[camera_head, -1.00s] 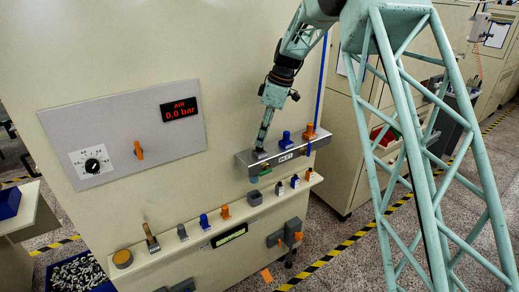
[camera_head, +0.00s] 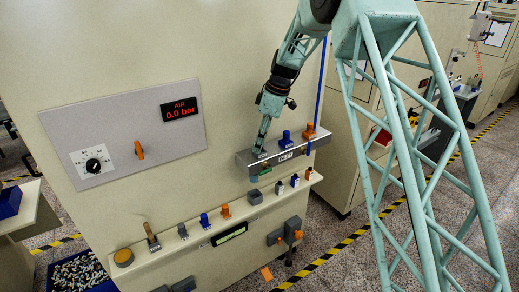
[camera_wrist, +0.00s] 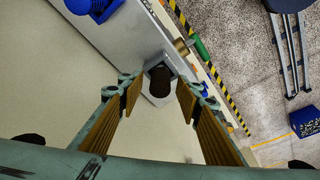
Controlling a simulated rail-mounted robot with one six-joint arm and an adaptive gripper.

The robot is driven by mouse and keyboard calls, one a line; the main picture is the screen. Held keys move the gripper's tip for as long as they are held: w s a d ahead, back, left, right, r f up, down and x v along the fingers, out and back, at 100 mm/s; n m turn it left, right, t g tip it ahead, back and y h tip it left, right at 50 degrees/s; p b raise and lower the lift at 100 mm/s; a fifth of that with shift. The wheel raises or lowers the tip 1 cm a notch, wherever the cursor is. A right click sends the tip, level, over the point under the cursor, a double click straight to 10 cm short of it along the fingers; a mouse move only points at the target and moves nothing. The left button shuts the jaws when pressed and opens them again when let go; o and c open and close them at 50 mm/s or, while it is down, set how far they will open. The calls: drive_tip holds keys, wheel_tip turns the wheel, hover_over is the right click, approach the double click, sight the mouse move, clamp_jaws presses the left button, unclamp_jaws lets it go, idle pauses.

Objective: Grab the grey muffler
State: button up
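My gripper (camera_wrist: 160,89) is open, its two fingers on either side of a dark, round-topped piece (camera_wrist: 159,78). In the head view my gripper (camera_head: 259,150) points down at the left end of the bar (camera_head: 280,163) on the cream machine, and hides most of what stands there. A blue fitting (camera_head: 286,139) and an orange fitting (camera_head: 309,131) stand farther right on the bar.
A shelf below the bar (camera_head: 170,245) holds several small fittings, including a grey one (camera_head: 183,231) and a blue one (camera_head: 204,220).

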drive_tip(key=c, duration=0.8)
drive_tip(key=shift+r+b, duration=0.4)
drive_tip(key=shift+r, duration=1.15)
drive_tip(key=shift+s+r, duration=0.1)
drive_tip(key=shift+r, duration=0.1)
drive_tip(key=shift+s+d+r+b, duration=0.25)
drive_tip(key=shift+s+d+b, duration=0.25)
drive_tip(key=shift+s, duration=2.1)
drive_tip(key=shift+s+d+r+b, duration=0.25)
drive_tip(key=shift+s+d+b, duration=0.25)
drive_tip(key=shift+s, duration=2.1)
drive_tip(key=shift+s+d+r+b, duration=0.3)
drive_tip(key=shift+s+b, duration=0.25)
drive_tip(key=shift+s, duration=2.05)
